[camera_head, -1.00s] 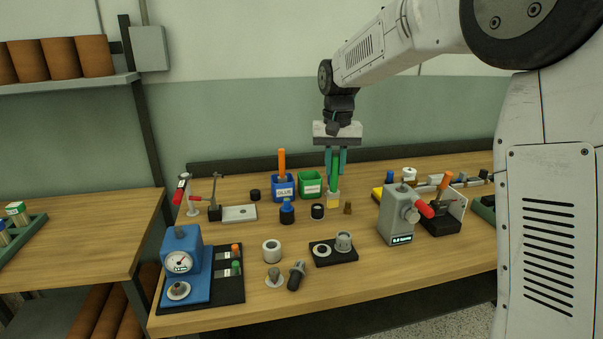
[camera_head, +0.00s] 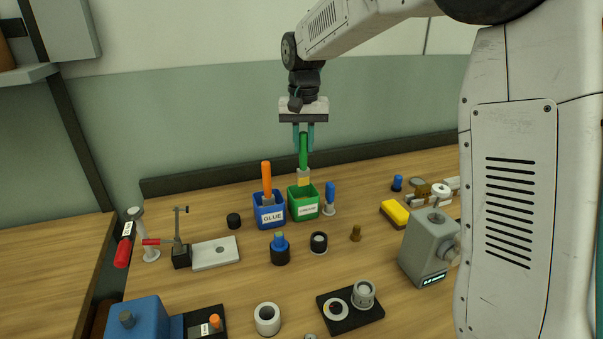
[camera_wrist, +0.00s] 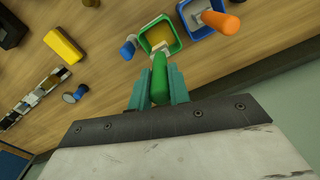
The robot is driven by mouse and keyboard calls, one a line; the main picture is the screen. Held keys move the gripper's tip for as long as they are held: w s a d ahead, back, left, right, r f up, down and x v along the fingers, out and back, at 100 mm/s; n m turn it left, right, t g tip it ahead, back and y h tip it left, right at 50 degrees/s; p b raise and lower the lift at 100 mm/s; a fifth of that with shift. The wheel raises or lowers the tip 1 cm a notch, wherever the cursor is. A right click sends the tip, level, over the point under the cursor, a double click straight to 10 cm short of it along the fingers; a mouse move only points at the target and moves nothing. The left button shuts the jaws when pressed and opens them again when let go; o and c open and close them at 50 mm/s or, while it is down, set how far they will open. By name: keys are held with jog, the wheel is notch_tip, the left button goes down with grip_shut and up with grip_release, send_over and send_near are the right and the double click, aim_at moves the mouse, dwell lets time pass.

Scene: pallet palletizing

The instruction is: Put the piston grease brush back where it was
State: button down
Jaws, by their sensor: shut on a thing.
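My gripper (camera_head: 303,136) is shut on the green handle of the grease brush (camera_head: 303,152), which hangs upright with its pale bristle end down. In the head view the brush tip is at the mouth of the green labelled container (camera_head: 305,213); I cannot tell how far inside it reaches. In the wrist view the green handle (camera_wrist: 159,78) is between the teal fingers (camera_wrist: 159,88), and the green container (camera_wrist: 158,35) lies just past the bristles. The blue GLUE container (camera_head: 270,213) with an orange-handled brush (camera_head: 267,178) stands directly left of the green one.
A blue-handled tool (camera_head: 329,196) stands close right of the green container. In front are a blue-topped black part (camera_head: 280,249) and a dark ring (camera_head: 318,243). A yellow block (camera_head: 395,213) and grey gauge box (camera_head: 428,250) are to the right. The wall rises behind the bench.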

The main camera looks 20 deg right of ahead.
aim_at(303, 176)
jog(key=shift+f, duration=3)
jog(key=shift+s+f, duration=0.1)
jog(key=c, duration=1.3)
grip_release()
